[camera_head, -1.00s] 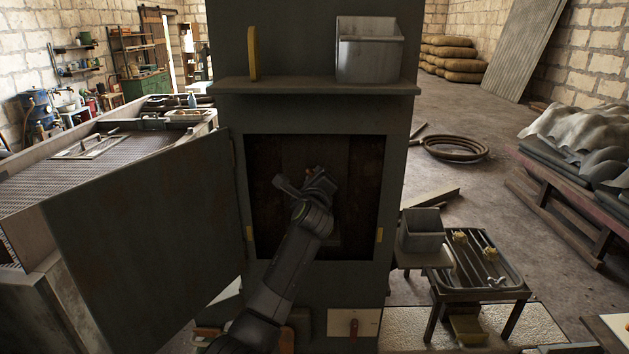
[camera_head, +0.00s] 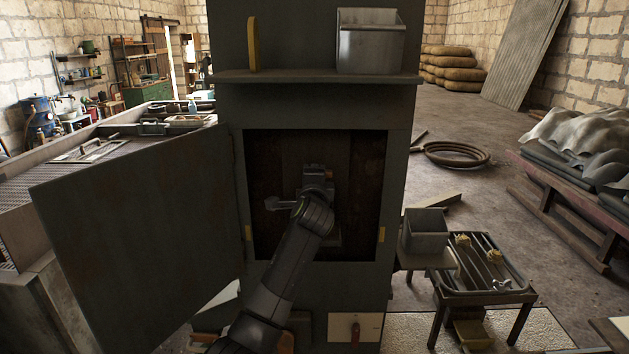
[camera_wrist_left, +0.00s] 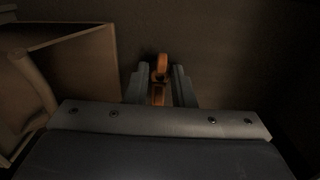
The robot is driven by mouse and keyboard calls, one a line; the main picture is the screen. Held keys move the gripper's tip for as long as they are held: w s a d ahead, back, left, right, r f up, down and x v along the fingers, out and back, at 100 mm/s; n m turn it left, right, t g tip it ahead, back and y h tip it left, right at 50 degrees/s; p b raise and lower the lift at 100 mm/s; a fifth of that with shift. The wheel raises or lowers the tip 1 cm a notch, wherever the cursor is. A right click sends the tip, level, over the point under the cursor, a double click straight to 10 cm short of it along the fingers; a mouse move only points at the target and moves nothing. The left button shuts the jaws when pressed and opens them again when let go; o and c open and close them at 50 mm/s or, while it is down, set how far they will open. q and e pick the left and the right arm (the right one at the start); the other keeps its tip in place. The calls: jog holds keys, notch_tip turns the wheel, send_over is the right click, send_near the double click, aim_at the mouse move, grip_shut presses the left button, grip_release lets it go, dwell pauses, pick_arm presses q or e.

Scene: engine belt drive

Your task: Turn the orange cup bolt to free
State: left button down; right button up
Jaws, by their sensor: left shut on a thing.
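The orange cup bolt (camera_wrist_left: 161,66) shows in the left wrist view, between and just beyond my left gripper's fingertips. Orange also shows down between the two fingers. My left gripper (camera_wrist_left: 160,84) is shut on the bolt. In the head view my left gripper (camera_head: 317,172) reaches into the dark open cabinet and stands upright in front of its back wall. There my gripper hides the bolt. My right gripper is in neither view.
The cabinet door (camera_head: 135,240) stands swung open to the left. A shelf (camera_head: 315,78) above the opening holds a grey metal bin (camera_head: 370,45) and a yellow piece (camera_head: 253,45). A low tray table (camera_head: 483,293) and a grey box (camera_head: 426,230) stand at the right.

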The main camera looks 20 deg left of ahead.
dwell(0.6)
pick_arm(q)
jog(key=c, duration=1.3)
grip_release()
jog(key=shift+o, duration=0.2)
jog(key=b+v, duration=0.5)
jog(key=v, duration=1.2)
jog(key=shift+s, duration=0.25)
